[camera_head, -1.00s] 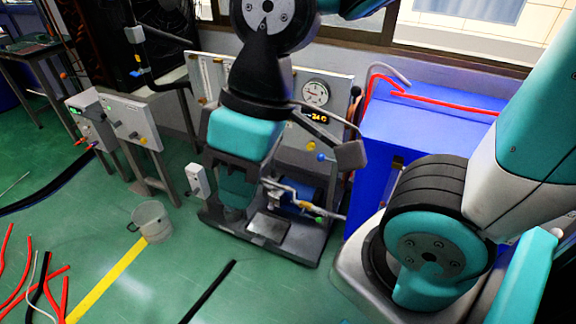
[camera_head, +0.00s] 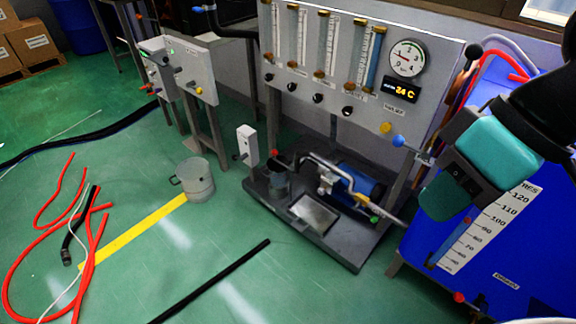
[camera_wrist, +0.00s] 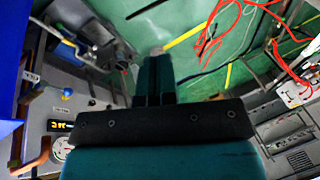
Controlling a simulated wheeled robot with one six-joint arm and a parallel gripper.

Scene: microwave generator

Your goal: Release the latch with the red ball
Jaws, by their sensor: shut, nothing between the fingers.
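A small red ball (camera_head: 459,297) sits low on the front of the blue tank, at the lower right of the head view. Another red knob (camera_head: 272,153) tops a dark fitting on the pump base. I cannot tell which of them belongs to the latch. My gripper (camera_head: 432,208) is in front of the blue tank, above the lower red ball and apart from it. In the wrist view its two teal fingers (camera_wrist: 153,82) lie together, empty. I cannot make out a red ball in the wrist view.
The gauge panel (camera_head: 345,65) stands behind the pump base (camera_head: 320,248), with a blue-knobbed lever (camera_head: 399,141) near my gripper. The blue tank (camera_head: 520,245) fills the right. A metal bucket (camera_head: 195,180) and red hoses (camera_head: 42,240) are on the green floor.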

